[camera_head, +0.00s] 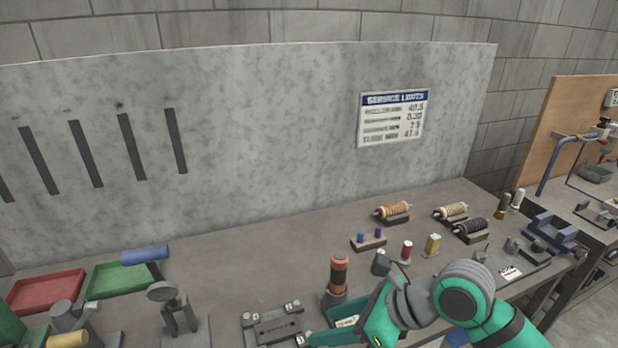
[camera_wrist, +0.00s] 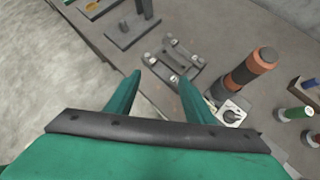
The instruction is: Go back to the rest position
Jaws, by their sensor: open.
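My green arm reaches in from the lower right of the head view over the front of the workbench (camera_head: 240,275). In the wrist view my gripper (camera_wrist: 160,92) has its two green fingers spread apart with nothing between them. Beyond the fingertips is a grey metal fixture plate (camera_wrist: 172,60) with bolts at its corners. The plate also shows in the head view (camera_head: 274,326), left of my arm. An upright orange and black cylinder (camera_wrist: 247,72) stands right of the fingers on a base with a white label. The same cylinder shows in the head view (camera_head: 338,272).
A red tray (camera_head: 46,291) and a green tray (camera_head: 118,279) lie at the left. Wound spools (camera_head: 393,211) and small coloured cylinders stand at the right. A grey panel (camera_head: 250,140) with a sign (camera_head: 392,118) closes the back. Bare bench lies between trays and spools.

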